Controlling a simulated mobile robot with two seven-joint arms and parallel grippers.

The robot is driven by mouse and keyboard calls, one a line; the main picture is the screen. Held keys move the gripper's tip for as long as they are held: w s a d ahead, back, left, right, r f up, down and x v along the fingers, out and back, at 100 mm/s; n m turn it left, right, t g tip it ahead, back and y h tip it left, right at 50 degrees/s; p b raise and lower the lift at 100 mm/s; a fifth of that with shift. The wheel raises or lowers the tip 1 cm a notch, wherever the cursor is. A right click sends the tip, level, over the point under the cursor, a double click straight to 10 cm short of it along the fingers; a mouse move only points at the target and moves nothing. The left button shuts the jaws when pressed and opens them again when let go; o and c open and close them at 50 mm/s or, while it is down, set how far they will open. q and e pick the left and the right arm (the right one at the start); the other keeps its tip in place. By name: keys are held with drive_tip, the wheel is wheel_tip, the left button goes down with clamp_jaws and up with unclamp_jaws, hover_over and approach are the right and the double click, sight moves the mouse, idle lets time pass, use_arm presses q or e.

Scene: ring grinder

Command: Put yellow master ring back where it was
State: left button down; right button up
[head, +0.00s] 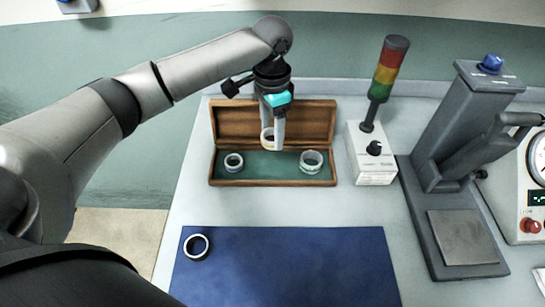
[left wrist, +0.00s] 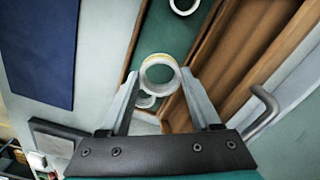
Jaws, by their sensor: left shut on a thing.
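My left gripper (head: 272,144) is shut on the yellow master ring (head: 266,138), a pale ring with a yellow band. The ring also shows between the fingers in the left wrist view (left wrist: 160,60). It is held over the wooden case (head: 223,183) with green lining, between two rings in the head view. One ring with a dark band (head: 234,168) sits at the left of the case, and a pale greenish ring (head: 311,168) at the right. The spot under the held ring is partly hidden by a finger. My right gripper is out of view.
A dark-sided ring (head: 196,255) lies on the blue mat (head: 300,265) in front of the case. A signal tower (head: 374,165) stands just right of the case. A grey press (head: 440,180) and a gauge unit (head: 530,195) are farther right. The case's open lid stands behind.

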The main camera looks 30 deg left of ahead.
sight(272, 165)
use_arm(q)
wheel_tip(272, 165, down, 9)
drive_tip(key=shift+r+b, duration=0.1)
drive_tip(key=shift+b, duration=0.65)
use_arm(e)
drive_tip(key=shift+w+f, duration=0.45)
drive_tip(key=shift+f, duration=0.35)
use_arm(q)
drive_tip(key=shift+c, duration=0.5)
unclamp_jaws()
wheel_tip(272, 165, up, 12)
drive_tip(key=p, duration=0.2)
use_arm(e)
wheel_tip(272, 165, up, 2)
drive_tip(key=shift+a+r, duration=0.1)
